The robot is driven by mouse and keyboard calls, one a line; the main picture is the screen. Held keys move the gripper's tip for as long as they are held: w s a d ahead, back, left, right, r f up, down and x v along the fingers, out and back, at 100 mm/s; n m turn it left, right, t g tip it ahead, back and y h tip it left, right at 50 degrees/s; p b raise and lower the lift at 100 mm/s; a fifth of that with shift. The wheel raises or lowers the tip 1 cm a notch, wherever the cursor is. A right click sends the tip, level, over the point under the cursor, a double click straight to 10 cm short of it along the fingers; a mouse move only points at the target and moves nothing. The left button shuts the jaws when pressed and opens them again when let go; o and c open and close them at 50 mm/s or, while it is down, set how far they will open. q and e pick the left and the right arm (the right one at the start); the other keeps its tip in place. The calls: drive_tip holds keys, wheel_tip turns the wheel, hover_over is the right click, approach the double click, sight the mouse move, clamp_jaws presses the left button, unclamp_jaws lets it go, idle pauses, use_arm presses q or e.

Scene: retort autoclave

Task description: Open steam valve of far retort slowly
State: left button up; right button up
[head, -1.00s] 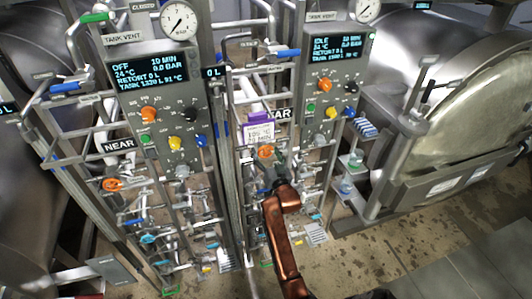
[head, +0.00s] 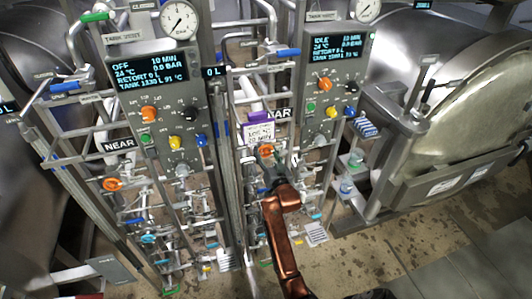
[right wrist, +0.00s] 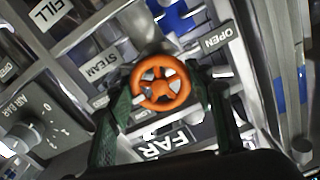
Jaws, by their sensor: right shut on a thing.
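The far retort's steam valve has an orange handwheel (head: 265,150), low on the pipework under the far control panel. It also shows in the right wrist view (right wrist: 160,83), between a STEAM label (right wrist: 99,66) and an OPEN label (right wrist: 218,39). My right gripper (head: 268,162) is at the wheel, with its dark green fingers on either side of the rim in the right wrist view (right wrist: 168,100), shut on it. The far panel display (head: 337,47) reads IDLE, 24 °C, 0.0 BAR. My left gripper is not in view.
A second orange handwheel (head: 112,184) is on the near pipework at left, by the NEAR label (head: 118,145). A purple-topped card (head: 259,130) hangs just above the far wheel. Pipes crowd both sides. The far retort vessel (head: 470,90) stands at right, with open floor in front.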

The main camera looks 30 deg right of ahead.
drive_tip(key=n+p, duration=0.2)
drive_tip(key=n, duration=0.2)
drive_tip(key=shift+r, duration=0.1)
drive_tip(key=n+p, duration=0.1)
drive_tip(key=n, duration=0.3)
idle(0.4)
drive_tip(key=shift+n, duration=0.5)
drive_tip(key=o, duration=1.2)
drive_tip(key=shift+c, duration=0.2)
drive_tip(key=shift+s, duration=0.1)
